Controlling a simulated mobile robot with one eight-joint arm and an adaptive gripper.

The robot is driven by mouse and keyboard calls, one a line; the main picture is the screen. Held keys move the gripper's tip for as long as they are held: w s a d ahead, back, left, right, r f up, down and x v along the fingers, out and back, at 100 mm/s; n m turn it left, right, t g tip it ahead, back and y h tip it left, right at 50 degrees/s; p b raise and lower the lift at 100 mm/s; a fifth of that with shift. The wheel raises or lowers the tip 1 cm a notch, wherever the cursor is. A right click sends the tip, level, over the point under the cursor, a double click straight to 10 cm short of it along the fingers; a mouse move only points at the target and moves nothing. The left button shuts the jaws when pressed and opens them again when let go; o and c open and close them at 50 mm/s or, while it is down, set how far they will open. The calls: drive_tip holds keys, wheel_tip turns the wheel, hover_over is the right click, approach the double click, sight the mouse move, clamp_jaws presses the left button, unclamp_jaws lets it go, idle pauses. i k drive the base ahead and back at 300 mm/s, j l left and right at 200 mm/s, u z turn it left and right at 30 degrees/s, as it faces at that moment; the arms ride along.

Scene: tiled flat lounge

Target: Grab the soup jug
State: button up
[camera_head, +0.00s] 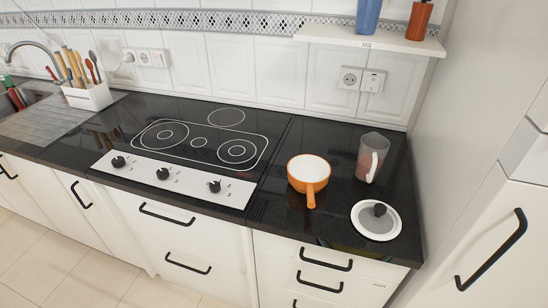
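A clear, see-through jug (371,158) with a pale handle stands upright on the black counter, toward its right end near the wall. Something reddish shows low in it; I cannot tell whether that is contents or the counter seen through it. It is the only jug in view. An orange pot with a white inside (309,170) stands to its left, its handle pointing to the front. My gripper is not in view.
The cooktop (200,145) is to the left, with a utensil holder (88,97) beyond. A shelf (370,40) with two bottles hangs above the jug. A tall white cabinet (490,150) bounds the right.

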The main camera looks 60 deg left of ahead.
sight(370, 164)
drive_tip(key=u, duration=1.5)
drive_tip(key=i+l+u, duration=0.1)
drive_tip(key=i+u, duration=0.25)
drive_tip(key=i+l+u, duration=0.2)
drive_tip(key=u, duration=0.15)
drive_tip(key=i+l+u, duration=0.35)
